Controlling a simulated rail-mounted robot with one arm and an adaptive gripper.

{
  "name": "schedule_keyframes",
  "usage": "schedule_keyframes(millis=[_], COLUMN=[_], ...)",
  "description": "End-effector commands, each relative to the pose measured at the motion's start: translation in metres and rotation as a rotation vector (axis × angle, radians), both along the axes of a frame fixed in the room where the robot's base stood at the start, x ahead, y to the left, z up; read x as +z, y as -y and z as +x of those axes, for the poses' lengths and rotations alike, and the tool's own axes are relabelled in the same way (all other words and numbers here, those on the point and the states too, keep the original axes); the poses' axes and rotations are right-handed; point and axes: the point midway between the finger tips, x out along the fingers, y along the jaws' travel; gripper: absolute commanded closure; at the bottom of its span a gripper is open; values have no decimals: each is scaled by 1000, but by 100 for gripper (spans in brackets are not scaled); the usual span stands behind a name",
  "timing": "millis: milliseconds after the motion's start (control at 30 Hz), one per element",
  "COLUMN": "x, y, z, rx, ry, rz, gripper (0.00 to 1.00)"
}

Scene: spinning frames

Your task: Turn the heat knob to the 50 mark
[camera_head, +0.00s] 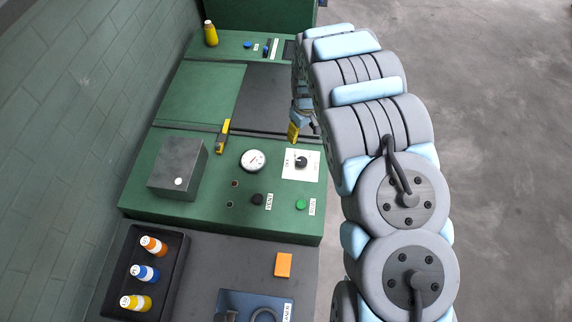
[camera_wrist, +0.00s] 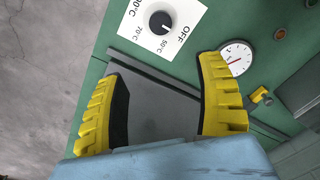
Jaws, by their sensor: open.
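The heat knob (camera_head: 301,162) is a small black knob on a white dial plate (camera_head: 312,172) on the green panel. In the wrist view the knob (camera_wrist: 161,21) is at the top centre, with OFF, 50°C, 70°C and a partly cut-off higher mark around it on the plate (camera_wrist: 189,17). I cannot tell for sure which mark the knob points at. My gripper (camera_head: 293,133) is just behind the knob in the head view, apart from it. In the wrist view my gripper (camera_wrist: 162,68) has its yellow fingers spread wide, with nothing between them.
A round gauge (camera_head: 253,160) is left of the dial plate. A black VENT knob (camera_head: 257,199) and a green button (camera_head: 301,204) are in front. A grey box (camera_head: 178,168) and a yellow-handled tool (camera_head: 223,135) are on the left. A bottle tray (camera_head: 117,271) is lower left.

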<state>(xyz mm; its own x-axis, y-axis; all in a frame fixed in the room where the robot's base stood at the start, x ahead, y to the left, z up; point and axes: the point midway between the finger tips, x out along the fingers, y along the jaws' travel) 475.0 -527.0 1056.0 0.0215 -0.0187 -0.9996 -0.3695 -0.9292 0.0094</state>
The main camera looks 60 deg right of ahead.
Motion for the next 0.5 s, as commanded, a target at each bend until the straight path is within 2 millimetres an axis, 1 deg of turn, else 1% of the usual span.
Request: schedule_keyframes(millis=[33,100,200,267,500], x=[3,5,3,-1,-27], y=[0,-1,-2,-3,-3], z=[-7,-12,-14,-14,-14], rx=[-5,-7,-7,-7,-7], ry=[-11,-19,-22,-22,-23], rz=[9,15,21,22,22], gripper=[29,29,29,29,29])
